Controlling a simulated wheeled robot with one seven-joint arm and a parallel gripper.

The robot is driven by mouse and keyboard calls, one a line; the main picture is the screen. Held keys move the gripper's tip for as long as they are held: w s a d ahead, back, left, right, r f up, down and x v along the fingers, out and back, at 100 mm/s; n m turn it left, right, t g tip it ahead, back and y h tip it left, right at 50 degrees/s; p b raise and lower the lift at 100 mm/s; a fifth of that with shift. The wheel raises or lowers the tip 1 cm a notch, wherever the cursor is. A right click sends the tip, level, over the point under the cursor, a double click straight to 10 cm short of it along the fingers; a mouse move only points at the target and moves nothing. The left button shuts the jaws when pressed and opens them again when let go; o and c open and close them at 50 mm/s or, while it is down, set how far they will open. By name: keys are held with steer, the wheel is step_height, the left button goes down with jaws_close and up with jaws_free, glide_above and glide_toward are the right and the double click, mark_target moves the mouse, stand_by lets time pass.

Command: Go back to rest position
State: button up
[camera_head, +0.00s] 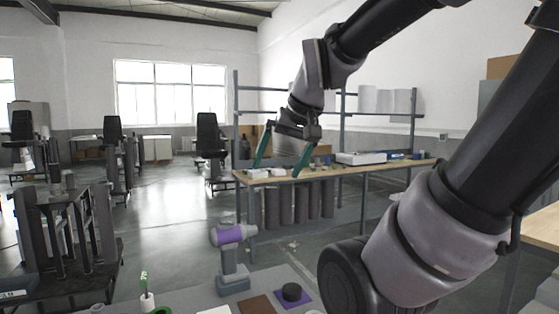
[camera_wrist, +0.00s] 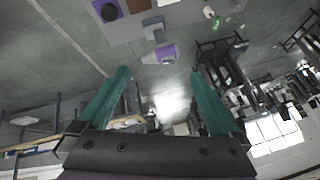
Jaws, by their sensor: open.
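My gripper (camera_head: 284,152) hangs from my raised arm near the middle of the head view. Its two green fingers are spread apart with nothing between them. In the wrist view the gripper (camera_wrist: 160,88) also shows open and empty, with floor and furniture far beyond the fingers. The wrist view appears upside down, with the windows at the lower right. My arm covers much of the right side of the head view.
A grey and purple device (camera_head: 230,243) stands on the near table (camera_head: 262,284), beside a black round item (camera_head: 291,292) on a purple square. A wooden workbench (camera_head: 345,170) with shelves stands behind my gripper. A dark metal frame (camera_head: 70,240) stands at left. Open floor lies between.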

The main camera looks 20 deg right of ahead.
steer(key=shift+s+a+r+m+t, duration=0.15)
steer(key=shift+s+a+r+m, duration=0.1)
steer(key=shift+s, duration=0.3)
steer(key=shift+s+a+r+m+t, duration=0.15)
steer(key=shift+s+a+r+m, duration=0.1)
steer(key=shift+s, duration=0.25)
steer(key=shift+d, duration=0.1)
stand_by(0.8)
